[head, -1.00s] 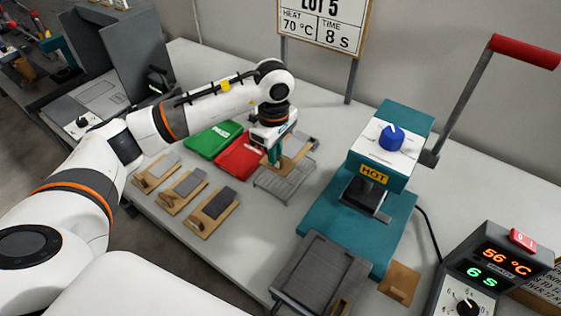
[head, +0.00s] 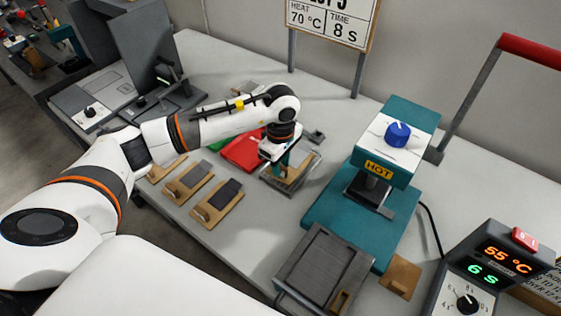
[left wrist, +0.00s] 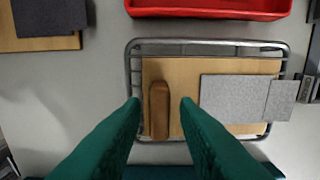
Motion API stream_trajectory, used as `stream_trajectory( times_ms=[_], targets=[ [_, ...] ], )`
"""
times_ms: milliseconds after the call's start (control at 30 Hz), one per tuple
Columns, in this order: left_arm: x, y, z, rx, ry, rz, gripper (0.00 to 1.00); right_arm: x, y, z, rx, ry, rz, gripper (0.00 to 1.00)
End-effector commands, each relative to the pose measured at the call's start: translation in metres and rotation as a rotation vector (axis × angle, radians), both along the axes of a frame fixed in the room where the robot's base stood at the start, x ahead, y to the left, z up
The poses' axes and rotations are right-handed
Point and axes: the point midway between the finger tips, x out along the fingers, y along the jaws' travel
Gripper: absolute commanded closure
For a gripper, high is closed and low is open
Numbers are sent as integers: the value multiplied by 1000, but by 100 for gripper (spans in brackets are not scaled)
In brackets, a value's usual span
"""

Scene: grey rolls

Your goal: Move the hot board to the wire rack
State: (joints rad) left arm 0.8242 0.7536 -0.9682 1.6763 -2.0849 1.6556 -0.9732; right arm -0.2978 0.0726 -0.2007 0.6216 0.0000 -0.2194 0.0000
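The wire rack (head: 268,178) stands in the middle of the table, partly behind my left gripper in the head view; its metal rim also shows in the left wrist view (left wrist: 205,43). The hot board (left wrist: 215,63), a tan wooden board, lies within the rack's frame. It carries a brown handle (left wrist: 159,108) and a grey strip (left wrist: 235,98) whose right end sticks out past the rack. My left gripper (head: 282,168) is at the board. Its green fingers (left wrist: 162,101) are open, one on each side of the handle, with visible gaps. My right gripper is not in view.
A red tray (head: 242,153) lies just beyond the rack. Several similar boards (head: 217,203) lie to its left. The teal press (head: 340,205) marked HOT stands to the right, with a grey plate (head: 322,268) in front and a control box (head: 492,265) at far right.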

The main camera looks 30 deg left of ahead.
Motion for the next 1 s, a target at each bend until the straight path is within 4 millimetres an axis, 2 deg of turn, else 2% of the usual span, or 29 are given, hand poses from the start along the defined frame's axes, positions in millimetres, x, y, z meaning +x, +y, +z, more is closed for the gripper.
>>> stream_trajectory(
  times_ms=[267, 433, 567, 800, 1000],
  targets=[
    [0, 0, 1, 0, 0, 0, 66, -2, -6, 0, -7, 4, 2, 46],
    [1, 0, 9, 0, -3, 0, 66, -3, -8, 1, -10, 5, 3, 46],
    [1, 0, 31, 0, -6, -2, 66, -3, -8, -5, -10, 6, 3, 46],
    [2, 0, 84, 0, -7, 0, 66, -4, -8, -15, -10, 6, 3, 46],
    [1, 0, 113, 0, -3, 0, 66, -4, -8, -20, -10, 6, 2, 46]
  ],
)
